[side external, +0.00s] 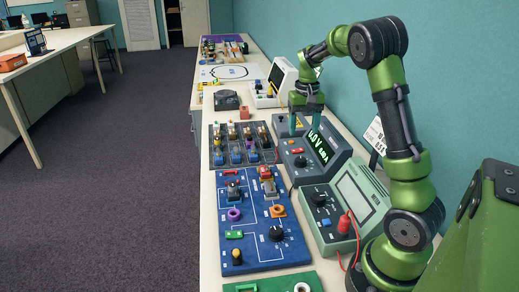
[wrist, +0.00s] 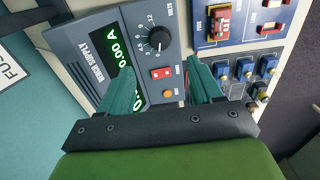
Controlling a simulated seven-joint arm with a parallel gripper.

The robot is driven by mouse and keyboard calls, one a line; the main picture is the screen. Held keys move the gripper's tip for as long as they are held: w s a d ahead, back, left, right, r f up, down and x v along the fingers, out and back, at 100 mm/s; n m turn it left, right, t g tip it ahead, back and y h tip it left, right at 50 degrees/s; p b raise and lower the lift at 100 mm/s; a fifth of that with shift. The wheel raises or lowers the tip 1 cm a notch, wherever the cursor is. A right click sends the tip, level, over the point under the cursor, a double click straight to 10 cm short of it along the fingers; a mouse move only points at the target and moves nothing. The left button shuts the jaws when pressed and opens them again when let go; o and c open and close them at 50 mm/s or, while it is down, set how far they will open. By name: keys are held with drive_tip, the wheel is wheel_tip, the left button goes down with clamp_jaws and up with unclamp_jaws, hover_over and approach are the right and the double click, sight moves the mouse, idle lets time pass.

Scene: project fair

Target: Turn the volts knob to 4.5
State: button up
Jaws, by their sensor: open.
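The bench supply (wrist: 97,48) is a dark grey-blue box with a green lit display that reads 0.00 A in the wrist view; its other line is partly hidden by a finger. Its black volts knob (wrist: 158,39) has a printed scale around it; I cannot read its exact setting. In the side view the supply (side external: 338,171) stands by the wall with the knob (side external: 300,161) on its sloped front. My gripper (wrist: 160,68) is open and empty, its teal fingers apart. The knob lies beyond the fingertips, untouched. In the side view my gripper (side external: 302,125) is above the supply's back part.
A red switch (wrist: 161,73) and an orange button (wrist: 167,93) sit beside the knob. A green meter with a red plug (side external: 345,223) stands nearer. A blue circuit board (side external: 258,252) and a rack of small parts (side external: 240,146) lie to the left. The wall is close on the right.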

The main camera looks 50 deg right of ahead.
sight(301, 159)
wheel_tip(301, 159, down, 11)
drive_tip(key=shift+r, duration=0.1)
idle(0.3)
drive_tip(key=c, duration=1.1)
drive_tip(key=shift+o, duration=0.2)
drive_tip(key=shift+m, duration=0.3)
drive_tip(key=m, duration=0.5)
drive_tip(key=shift+m, duration=0.3)
drive_tip(key=m, duration=0.5)
drive_tip(key=shift+m, duration=0.4)
